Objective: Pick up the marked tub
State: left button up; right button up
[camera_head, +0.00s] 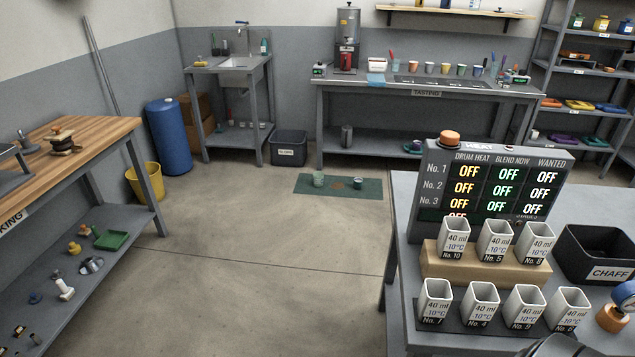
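Several white square tubs with "40 ml -10°C" labels stand upright at the right on the grey bench. The back row on a wooden step holds No. 10 (453,236), No. 5 (494,240) and No. 8 (535,242). The front row on a dark mat holds a tub with an unreadable number (435,299), No. 4 (477,304), one that may be No. 9 (520,306) and one that may be No. 6 (566,309). I cannot tell a special mark on any of them. Neither of my grippers shows.
A display board (492,185) reading OFF stands behind the tubs. A dark rounded part (560,346) shows at the bottom edge. The floor left of the bench (396,310) is open.

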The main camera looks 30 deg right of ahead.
aim_at(318, 179)
jog(key=i+j, duration=0.2)
jog(key=i, duration=0.25)
jog(key=i+z, duration=0.5)
jog(key=i+j+z, duration=0.35)
jog(key=i+z, duration=0.15)
jog(key=i, duration=0.2)
jog(key=i+z, duration=0.4)
jog(key=i, duration=1.7)
jog(key=j, duration=0.1)
